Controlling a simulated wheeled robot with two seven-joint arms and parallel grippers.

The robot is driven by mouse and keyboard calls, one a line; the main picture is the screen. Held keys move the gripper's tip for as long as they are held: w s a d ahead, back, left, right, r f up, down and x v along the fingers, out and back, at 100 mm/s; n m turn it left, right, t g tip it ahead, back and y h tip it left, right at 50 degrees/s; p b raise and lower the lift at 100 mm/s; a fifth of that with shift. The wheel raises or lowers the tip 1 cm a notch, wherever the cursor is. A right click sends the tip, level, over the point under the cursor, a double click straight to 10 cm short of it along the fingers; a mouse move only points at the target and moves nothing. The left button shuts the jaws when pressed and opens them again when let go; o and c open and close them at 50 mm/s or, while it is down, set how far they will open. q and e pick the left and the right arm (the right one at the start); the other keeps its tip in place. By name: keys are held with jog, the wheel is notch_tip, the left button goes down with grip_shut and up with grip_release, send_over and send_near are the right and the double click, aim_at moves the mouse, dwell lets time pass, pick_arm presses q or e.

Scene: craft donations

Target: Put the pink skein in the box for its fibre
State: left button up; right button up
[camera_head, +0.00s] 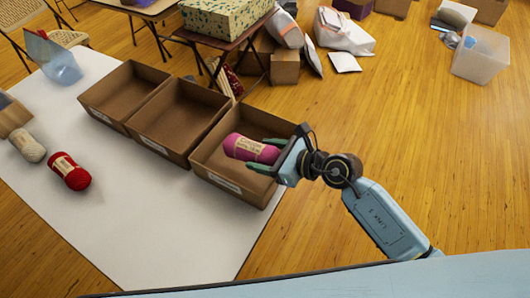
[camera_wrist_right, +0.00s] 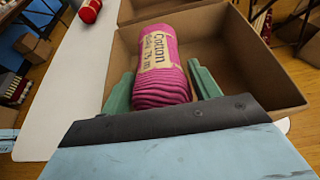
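The pink skein (camera_head: 250,149) has a cream band; in the right wrist view the band on the skein (camera_wrist_right: 165,75) reads "Cotton". My right gripper (camera_head: 268,154) has its green fingers on both sides of the skein, against it, in the wrist view (camera_wrist_right: 162,90). The skein is over or inside the rightmost cardboard box (camera_head: 227,184); whether it touches the floor of that box I cannot tell. The middle box (camera_head: 178,120) and the left box (camera_head: 123,92) look empty. Each has a pale front label too small to read. My left gripper is not in view.
On the white table (camera_head: 120,225), a red skein (camera_head: 70,172) and a cream skein (camera_head: 27,146) lie left of the boxes. A blue translucent item (camera_head: 55,60) stands at the back left. The table's front middle is clear. A patterned box (camera_head: 225,15) stands behind.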

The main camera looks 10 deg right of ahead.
jog(key=shift+o, duration=1.2)
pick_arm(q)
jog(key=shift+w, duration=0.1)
pick_arm(e)
jog(key=shift+r, duration=0.15)
jog(key=shift+s+d+r+p, duration=0.25)
jog(key=shift+d+r+p, duration=0.15)
jog(key=shift+r, duration=0.25)
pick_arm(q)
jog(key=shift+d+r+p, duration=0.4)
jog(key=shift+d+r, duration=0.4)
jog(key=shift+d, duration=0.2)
pick_arm(e)
jog(key=v, duration=1.1)
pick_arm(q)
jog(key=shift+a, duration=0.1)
